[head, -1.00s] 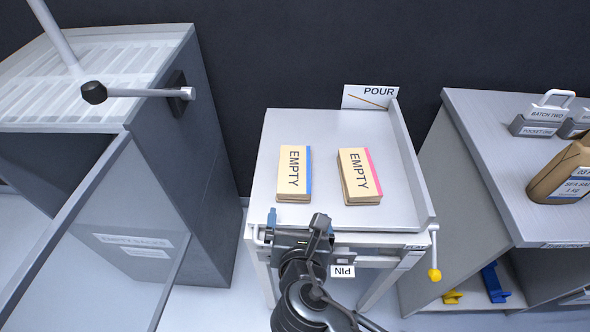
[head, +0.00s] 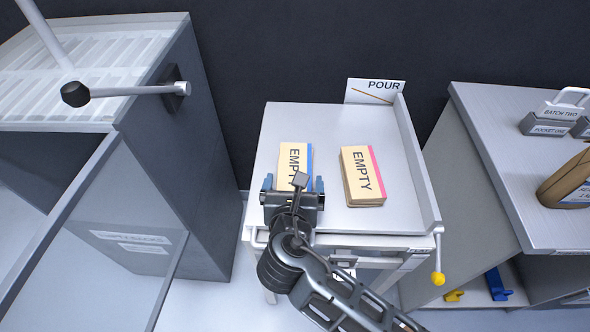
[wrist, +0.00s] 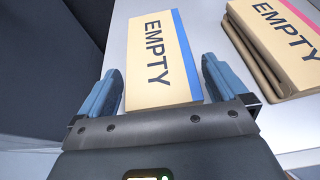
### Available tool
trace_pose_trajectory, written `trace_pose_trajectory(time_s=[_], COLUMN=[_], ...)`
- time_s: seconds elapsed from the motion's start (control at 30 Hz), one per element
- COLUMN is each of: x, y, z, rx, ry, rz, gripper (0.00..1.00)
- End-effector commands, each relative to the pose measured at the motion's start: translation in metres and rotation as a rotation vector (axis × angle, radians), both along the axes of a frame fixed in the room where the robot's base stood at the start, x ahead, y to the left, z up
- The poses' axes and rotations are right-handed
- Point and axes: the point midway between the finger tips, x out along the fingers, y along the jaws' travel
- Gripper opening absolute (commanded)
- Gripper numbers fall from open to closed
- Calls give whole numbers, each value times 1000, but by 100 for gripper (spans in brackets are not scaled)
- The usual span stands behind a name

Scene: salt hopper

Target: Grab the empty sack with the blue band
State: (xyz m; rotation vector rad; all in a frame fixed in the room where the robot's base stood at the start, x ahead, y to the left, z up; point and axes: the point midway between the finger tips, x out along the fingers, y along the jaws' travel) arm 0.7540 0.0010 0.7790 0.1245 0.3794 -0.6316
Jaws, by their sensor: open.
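The empty sack with the blue band (head: 294,158) lies flat on the left part of the metal table, its near end hidden by my gripper in the head view. In the wrist view the same sack (wrist: 160,50) runs up between the fingers, its blue band on the right edge. My gripper (head: 292,184) is open, with blue fingers at either side of the sack's near end; in the wrist view the fingers (wrist: 160,85) stand apart with the sack's end between them. I cannot tell whether they touch it.
A stack of sacks with a pink band (head: 362,176) lies to the right on the same table (head: 325,125). A POUR sign (head: 376,91) stands at the back. A grey cabinet (head: 180,170) is at left, a counter (head: 500,150) at right.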

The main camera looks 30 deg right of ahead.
Motion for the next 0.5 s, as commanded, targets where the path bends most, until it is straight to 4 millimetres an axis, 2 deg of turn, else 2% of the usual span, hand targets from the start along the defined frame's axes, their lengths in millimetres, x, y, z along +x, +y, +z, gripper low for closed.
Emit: trace_pose_trajectory(time_s=[0.2, 0.5], x=[21, 23], y=[-15, -17], z=[-10, -12], rx=[1, 1], ry=[-1, -1], rz=[-2, 1], gripper=[100, 99])
